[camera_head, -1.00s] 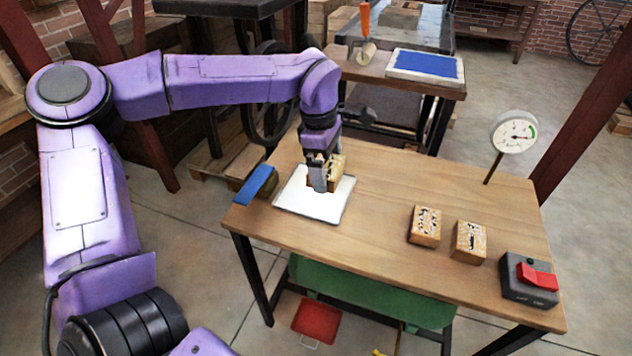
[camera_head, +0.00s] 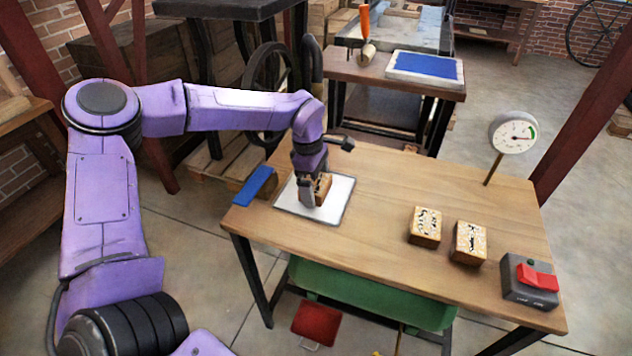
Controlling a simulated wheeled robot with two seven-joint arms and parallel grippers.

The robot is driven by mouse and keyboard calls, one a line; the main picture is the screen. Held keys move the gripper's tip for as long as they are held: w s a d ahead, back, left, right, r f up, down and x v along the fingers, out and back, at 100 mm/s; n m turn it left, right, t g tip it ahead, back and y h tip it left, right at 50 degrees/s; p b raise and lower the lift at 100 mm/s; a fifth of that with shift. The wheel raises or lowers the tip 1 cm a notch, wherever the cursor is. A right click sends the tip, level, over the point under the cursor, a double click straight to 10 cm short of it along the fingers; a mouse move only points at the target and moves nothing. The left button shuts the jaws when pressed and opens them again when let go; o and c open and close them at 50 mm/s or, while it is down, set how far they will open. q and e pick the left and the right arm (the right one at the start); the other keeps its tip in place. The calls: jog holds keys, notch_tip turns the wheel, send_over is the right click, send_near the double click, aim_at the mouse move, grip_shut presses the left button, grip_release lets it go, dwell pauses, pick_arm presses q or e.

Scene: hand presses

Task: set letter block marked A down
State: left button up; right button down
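My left gripper (camera_head: 309,193) is over the white plate (camera_head: 331,214) at the left of the wooden table. Its fingers are around a small wooden block (camera_head: 323,187) and look shut on it. The block is low over the plate, and I cannot tell whether it touches it. Its letter face is hidden or too small to read. Two more wooden blocks with dark printed marks, a left one (camera_head: 425,226) and a right one (camera_head: 469,242), lie apart on the table at the right. My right gripper is not in view.
A blue pad (camera_head: 256,185) lies left of the plate. A dial gauge (camera_head: 514,133) stands at the table's back right. A dark box with a red switch (camera_head: 531,280) sits at the right front corner. The table's middle (camera_head: 385,185) is clear.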

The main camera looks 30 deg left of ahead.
pick_arm(q)
notch_tip(320, 180, up, 12)
jog(key=a+p, duration=0.1)
jog(key=shift+s+a, duration=0.2)
jog(key=shift+a, duration=0.2)
jog(key=shift+r, duration=0.1)
